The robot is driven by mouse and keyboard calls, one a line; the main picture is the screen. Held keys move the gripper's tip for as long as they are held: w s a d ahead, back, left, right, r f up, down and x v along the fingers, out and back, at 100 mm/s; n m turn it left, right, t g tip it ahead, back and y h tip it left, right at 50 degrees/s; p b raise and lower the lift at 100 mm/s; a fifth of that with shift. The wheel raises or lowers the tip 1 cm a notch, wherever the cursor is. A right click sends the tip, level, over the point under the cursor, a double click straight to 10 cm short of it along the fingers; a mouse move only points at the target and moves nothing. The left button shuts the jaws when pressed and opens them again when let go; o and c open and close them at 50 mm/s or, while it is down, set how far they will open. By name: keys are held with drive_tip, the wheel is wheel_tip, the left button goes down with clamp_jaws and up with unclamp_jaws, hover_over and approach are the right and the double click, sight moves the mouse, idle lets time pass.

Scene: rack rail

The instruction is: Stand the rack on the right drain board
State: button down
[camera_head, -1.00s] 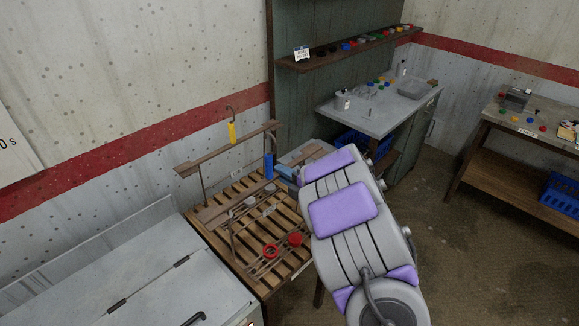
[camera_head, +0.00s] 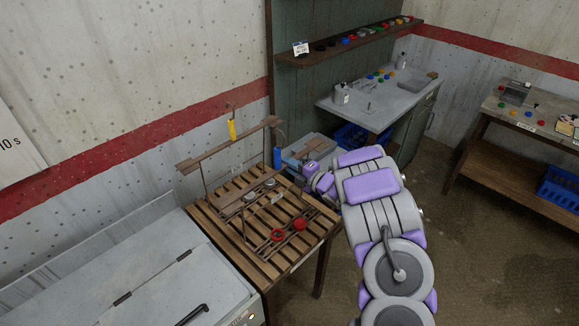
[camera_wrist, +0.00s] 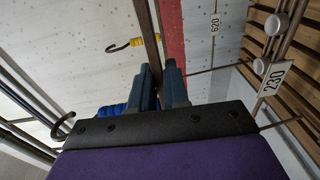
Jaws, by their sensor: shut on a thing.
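A brown rack frame with thin metal legs and an upper rail (camera_head: 232,146) stands over a slatted wooden board (camera_head: 292,252). A yellow-handled hook (camera_head: 232,129) and a blue-handled hook (camera_head: 278,157) hang at the upper rail. In the wrist view my gripper (camera_wrist: 162,88) is shut on a narrow brown bar (camera_wrist: 147,38); which part of the rack this is, I cannot tell. The yellow hook (camera_wrist: 125,44) is beyond the fingers, and the blue handle (camera_wrist: 112,110) is partly hidden behind them. In the head view my wrist is right of the rack, with the fingertips unclear.
A grey lidded chest (camera_head: 170,285) stands at left. A grey sink counter (camera_head: 372,107) is behind, a shelf (camera_head: 345,43) above it. A workbench (camera_head: 530,125) is at right. Open floor lies between.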

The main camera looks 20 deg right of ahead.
drive_tip(key=shift+d+f, duration=0.1)
drive_tip(key=shift+f, duration=0.25)
drive_tip(key=c, duration=1.1)
unclamp_jaws()
drive_tip(key=v, duration=1.2)
